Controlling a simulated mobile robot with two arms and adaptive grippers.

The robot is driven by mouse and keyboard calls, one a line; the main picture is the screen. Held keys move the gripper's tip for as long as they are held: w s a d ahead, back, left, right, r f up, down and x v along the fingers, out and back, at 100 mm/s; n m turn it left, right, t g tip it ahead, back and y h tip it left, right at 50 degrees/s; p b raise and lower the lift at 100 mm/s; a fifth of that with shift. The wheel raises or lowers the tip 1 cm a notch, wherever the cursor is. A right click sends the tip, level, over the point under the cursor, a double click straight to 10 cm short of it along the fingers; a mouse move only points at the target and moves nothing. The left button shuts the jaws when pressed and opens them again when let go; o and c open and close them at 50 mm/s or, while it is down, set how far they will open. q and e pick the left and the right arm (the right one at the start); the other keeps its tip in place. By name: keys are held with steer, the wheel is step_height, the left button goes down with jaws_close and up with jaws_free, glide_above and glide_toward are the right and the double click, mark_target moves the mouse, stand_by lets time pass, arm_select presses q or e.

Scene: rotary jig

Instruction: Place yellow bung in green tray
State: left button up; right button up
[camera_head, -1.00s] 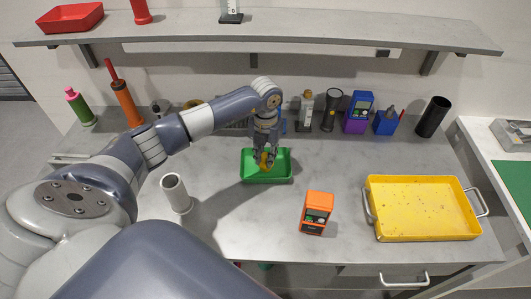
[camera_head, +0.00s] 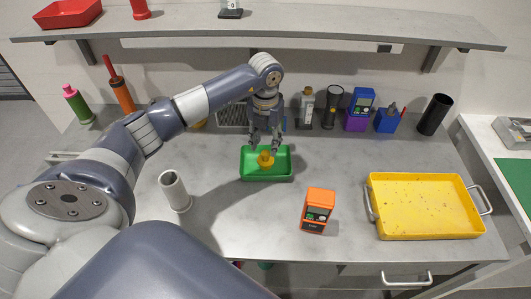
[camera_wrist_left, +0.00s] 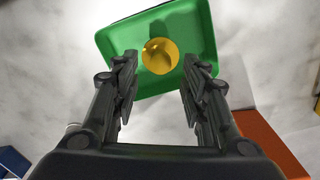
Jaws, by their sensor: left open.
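The yellow bung (camera_head: 266,159) sits inside the green tray (camera_head: 282,174) on the grey bench. In the left wrist view the bung (camera_wrist_left: 159,56) shows as a round yellow top over the floor of the green tray (camera_wrist_left: 197,18). My left gripper (camera_head: 265,146) is open just above and behind the bung. In the left wrist view the fingers of my left gripper (camera_wrist_left: 158,60) are spread wide, with clear gaps on both sides of the bung. My right gripper is not in view.
An orange meter (camera_head: 318,211) stands front right of the green tray. A large yellow tray (camera_head: 425,230) lies at the right, and a white tube (camera_head: 175,190) stands at the left. Several items, including a black cylinder (camera_head: 435,115), line the back under a shelf (camera_head: 330,32).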

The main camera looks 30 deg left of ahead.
mark_target(266, 152)
arm_select(q)
step_height(266, 152, up, 7)
steer(key=b, duration=0.1)
steer(key=shift+b, duration=0.3)
steer(key=shift+r, duration=0.1)
